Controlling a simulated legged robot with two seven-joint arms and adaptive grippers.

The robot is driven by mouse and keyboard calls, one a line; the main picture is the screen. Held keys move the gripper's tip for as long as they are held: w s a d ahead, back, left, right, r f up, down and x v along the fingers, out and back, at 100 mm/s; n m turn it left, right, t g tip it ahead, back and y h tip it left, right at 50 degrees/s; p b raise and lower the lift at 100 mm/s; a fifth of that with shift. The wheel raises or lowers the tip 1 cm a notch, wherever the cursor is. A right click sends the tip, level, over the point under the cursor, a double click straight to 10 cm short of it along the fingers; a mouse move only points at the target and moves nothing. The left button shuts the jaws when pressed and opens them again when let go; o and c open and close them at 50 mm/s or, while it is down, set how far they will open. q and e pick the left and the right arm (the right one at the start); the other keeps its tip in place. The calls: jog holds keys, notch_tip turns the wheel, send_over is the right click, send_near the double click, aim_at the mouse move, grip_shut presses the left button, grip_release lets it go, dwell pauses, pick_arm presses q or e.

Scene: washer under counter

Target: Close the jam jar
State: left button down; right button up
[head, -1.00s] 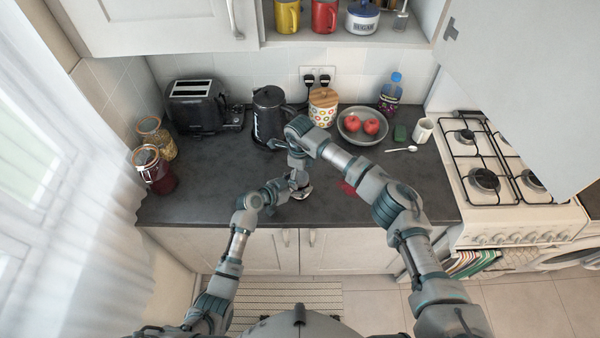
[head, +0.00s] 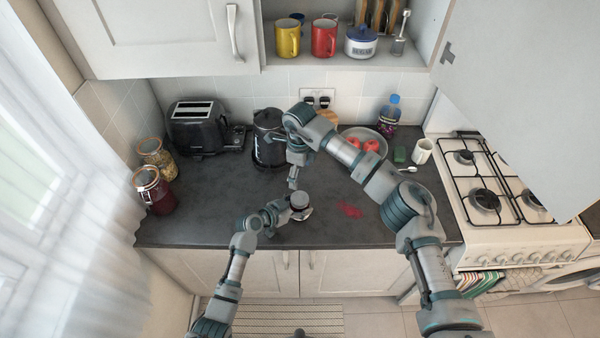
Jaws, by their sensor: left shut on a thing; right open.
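A small jar (head: 300,200) with a pale, round top stands near the front of the dark counter (head: 220,215). It is the likely jam jar; I cannot tell from here whether the pale top is a lid or how it sits. My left gripper (head: 288,212) is low at the jar's left side and shut on it, covering part of it. My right gripper (head: 293,183) points down just above the jar's top, open, with a small gap below its fingertips.
A red smear (head: 350,210) lies right of the jar. A kettle (head: 268,140), toaster (head: 197,125), fruit bowl (head: 360,135) and bottle (head: 390,112) stand at the back. Clip-top jars (head: 152,188) are at the left, a hob (head: 490,185) at the right. The counter's left-middle is clear.

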pick_arm(q)
grip_release()
jog(key=shift+f, duration=0.1)
jog(key=shift+a, duration=0.1)
jog(key=v, duration=1.2)
